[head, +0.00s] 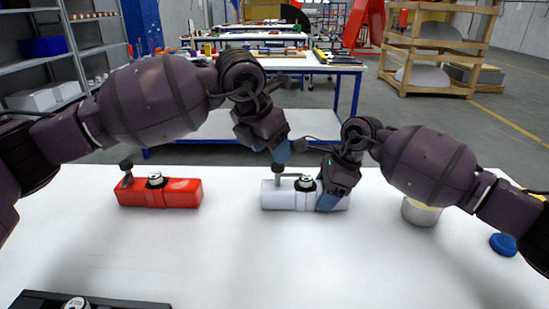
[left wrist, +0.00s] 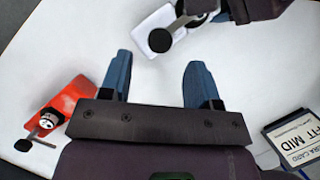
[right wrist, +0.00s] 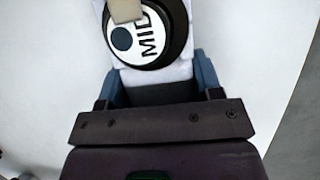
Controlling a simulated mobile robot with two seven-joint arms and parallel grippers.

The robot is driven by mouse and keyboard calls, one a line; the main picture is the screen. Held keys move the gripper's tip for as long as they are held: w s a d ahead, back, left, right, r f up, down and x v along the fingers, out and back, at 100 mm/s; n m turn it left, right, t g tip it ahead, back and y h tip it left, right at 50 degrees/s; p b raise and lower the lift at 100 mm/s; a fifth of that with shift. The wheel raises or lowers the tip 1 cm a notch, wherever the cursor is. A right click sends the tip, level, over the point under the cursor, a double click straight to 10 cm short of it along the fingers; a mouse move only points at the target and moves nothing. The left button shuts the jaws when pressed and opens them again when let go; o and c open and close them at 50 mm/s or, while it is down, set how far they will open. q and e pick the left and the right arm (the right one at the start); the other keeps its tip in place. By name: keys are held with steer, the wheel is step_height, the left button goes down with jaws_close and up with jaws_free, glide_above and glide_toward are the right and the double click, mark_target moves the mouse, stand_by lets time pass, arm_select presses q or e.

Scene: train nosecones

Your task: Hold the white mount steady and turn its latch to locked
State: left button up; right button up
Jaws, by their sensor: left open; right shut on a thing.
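The white mount (head: 271,196) lies on the white table near the middle of the head view. Its round dial (head: 306,183) reads "MID" in the right wrist view (right wrist: 143,38). The latch is a grey lever with a black knob (left wrist: 160,40) at its end, left of the dial in the head view. My right gripper (head: 328,200) is shut on the mount's right part, one finger on each side. My left gripper (head: 280,154) is open, above the latch end. In the left wrist view the knob lies just beyond its fingertips; I cannot tell whether they touch.
A red mount (head: 182,192) with its own dial and knobbed lever stands to the left. A dark panel (head: 120,303) lies at the front left, and a card (left wrist: 295,140) shows in the left wrist view. A pale can (head: 421,214) and blue disc (head: 503,245) are at right. The front middle is clear.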

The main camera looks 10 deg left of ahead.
arm_select(q)
steer(key=v, duration=0.7)
steer(key=shift+r, duration=0.15)
arm_select(e)
steer(key=o, duration=1.1)
